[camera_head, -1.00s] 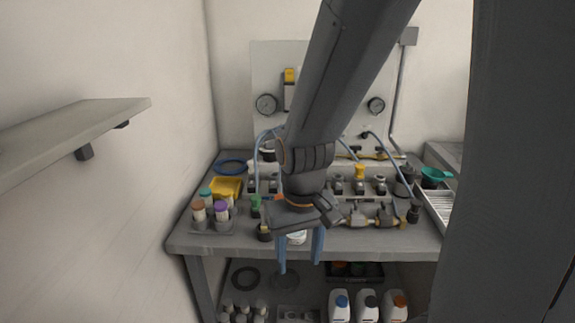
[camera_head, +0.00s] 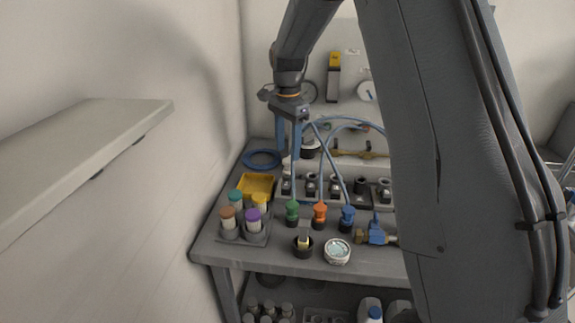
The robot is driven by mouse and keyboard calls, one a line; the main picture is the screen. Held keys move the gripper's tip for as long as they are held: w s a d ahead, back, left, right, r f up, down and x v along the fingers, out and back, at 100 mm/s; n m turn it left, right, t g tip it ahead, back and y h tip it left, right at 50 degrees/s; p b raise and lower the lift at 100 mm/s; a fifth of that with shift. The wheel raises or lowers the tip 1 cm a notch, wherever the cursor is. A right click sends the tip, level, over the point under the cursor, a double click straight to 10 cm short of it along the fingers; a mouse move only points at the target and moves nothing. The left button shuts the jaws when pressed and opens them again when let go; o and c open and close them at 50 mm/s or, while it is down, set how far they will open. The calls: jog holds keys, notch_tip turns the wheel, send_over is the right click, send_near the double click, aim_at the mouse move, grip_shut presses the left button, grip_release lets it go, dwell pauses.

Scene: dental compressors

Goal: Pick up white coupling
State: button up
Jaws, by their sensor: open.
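A small white piece (camera_head: 287,165), seemingly the white coupling, shows at the left end of the back rack. It is partly hidden by my fingers, and its shape is hard to make out. My gripper (camera_head: 289,156) points down over the left back of the bench, with its two blue fingers apart and nothing seen held. In the picture the white piece lies between the fingertips; I cannot tell how far above or in front of it they are.
Green (camera_head: 292,212), orange (camera_head: 320,214) and blue (camera_head: 347,218) couplings stand in front of the rack. A cup holder (camera_head: 258,238) with coloured caps, a yellow tray (camera_head: 257,184) and a round tin (camera_head: 337,251) are nearby. Blue hoses (camera_head: 322,142) arch just right of my gripper.

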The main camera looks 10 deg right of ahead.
aim_at(289, 160)
jog(key=shift+d+f+p, duration=0.15)
jog(key=shift+f+p, duration=0.85)
jog(key=shift+f, duration=2.1)
